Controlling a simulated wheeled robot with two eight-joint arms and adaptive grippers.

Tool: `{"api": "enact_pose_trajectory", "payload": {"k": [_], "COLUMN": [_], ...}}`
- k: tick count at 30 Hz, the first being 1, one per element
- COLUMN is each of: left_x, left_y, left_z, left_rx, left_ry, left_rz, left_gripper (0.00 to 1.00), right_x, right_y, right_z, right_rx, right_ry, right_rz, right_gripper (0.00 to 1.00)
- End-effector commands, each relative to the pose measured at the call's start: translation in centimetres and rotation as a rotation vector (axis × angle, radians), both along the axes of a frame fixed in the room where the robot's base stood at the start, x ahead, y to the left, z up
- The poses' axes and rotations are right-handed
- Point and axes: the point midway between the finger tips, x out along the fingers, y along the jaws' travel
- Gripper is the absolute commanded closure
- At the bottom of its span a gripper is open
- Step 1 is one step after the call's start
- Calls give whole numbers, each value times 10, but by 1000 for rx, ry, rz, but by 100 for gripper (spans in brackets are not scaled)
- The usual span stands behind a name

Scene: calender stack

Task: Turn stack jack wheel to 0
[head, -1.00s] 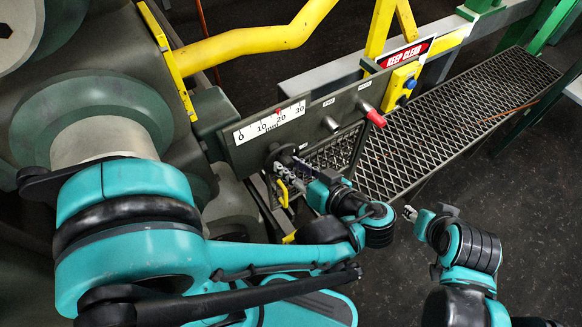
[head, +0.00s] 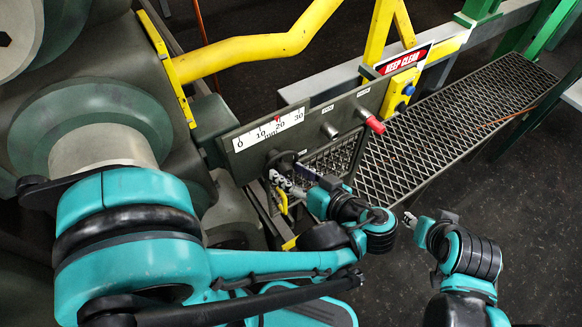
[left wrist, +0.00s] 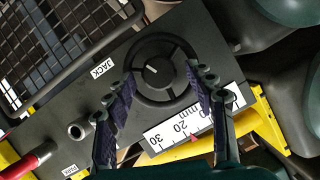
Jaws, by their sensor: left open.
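The stack jack wheel is a dark round handwheel (left wrist: 152,40) with spokes and a white mark on its hub, beside the JACK label in the left wrist view. In the head view the wheel (head: 279,158) is partly hidden by my left gripper (head: 288,182). My left gripper (left wrist: 160,78) is open, its two fingers on either side of the wheel's near part. I cannot tell if they touch it. The white mm scale (head: 262,130) runs 0 to 30, with a red pointer (head: 277,118) close to 20. My right gripper (head: 408,219) is away from the panel, its jaws unclear.
A red-tipped knob (head: 374,125) and a plain metal knob (head: 329,131) stick out of the panel. A yellow box with a blue button (head: 408,89) is behind. A mesh walkway (head: 460,115) runs right. Machine rollers (head: 95,130) crowd the left. Dark floor lies open lower right.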

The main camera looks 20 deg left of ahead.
Motion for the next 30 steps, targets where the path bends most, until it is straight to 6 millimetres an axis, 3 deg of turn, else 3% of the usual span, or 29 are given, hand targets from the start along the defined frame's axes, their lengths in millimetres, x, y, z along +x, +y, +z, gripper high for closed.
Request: {"api": "enact_pose_trajectory", "payload": {"k": [5, 18, 30], "left_x": [0, 0, 0], "left_y": [0, 0, 0], "left_z": [17, 86, 98], "left_rx": [0, 0, 0], "left_ry": [0, 0, 0], "left_rz": [0, 0, 0], "left_gripper": [45, 45, 45], "right_x": [0, 0, 0], "right_y": [0, 0, 0], "right_z": [0, 0, 0], "right_rx": [0, 0, 0], "right_ry": [0, 0, 0], "right_rz": [0, 0, 0], "right_gripper": [60, 60, 60]}}
